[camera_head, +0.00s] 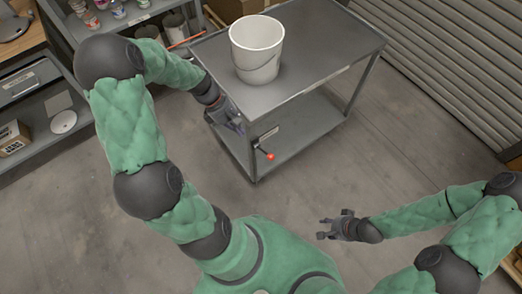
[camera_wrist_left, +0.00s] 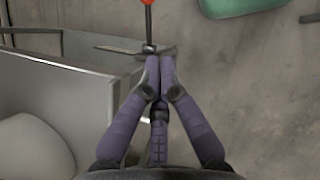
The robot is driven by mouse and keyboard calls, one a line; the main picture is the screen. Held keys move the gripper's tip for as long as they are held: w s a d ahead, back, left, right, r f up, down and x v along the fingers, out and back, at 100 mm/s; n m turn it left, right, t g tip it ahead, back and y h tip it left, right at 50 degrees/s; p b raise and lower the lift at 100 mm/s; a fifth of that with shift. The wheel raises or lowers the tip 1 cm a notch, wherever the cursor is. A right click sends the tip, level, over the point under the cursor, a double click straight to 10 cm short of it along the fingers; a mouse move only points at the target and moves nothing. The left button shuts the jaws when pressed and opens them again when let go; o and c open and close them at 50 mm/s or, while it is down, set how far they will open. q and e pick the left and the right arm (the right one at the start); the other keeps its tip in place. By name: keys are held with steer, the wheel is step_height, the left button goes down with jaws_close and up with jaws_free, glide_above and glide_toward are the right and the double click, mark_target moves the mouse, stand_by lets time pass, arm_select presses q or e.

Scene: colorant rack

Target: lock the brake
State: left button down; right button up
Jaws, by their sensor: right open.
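The brake lever is a thin dark rod with a red-orange knob (camera_head: 270,156) at the near corner of the grey metal cart (camera_head: 320,50). In the left wrist view the orange knob (camera_wrist_left: 148,2) is cut by the top edge, with its rod and dark bracket (camera_wrist_left: 149,47) below. My left gripper (camera_head: 241,127) is beside the cart's near end. In the left wrist view its fingertips (camera_wrist_left: 160,62) are together, close to the bracket; I cannot tell whether they touch it. Nothing shows between them. My right gripper (camera_head: 324,229) is open and empty over the floor.
A white bucket (camera_head: 257,50) stands on the cart's top. A shelf (camera_head: 110,25) with small containers is at the back left. A ribbed shutter (camera_head: 450,60) is at the right. The floor (camera_head: 340,170) in front of the cart is clear.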

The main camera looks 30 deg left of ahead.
stand_by(0.3)
arm_select(q)
steer(key=b, duration=0.5)
glide_above(264, 151)
steer(key=s+a, duration=0.1)
steer(key=s, duration=0.2)
step_height(264, 151, down, 10)
steer(key=shift+w+d+f, duration=0.15)
steer(key=shift+d+f, duration=0.35)
steer(key=shift+d, duration=0.15)
arm_select(e)
steer(key=shift+f, duration=2.45)
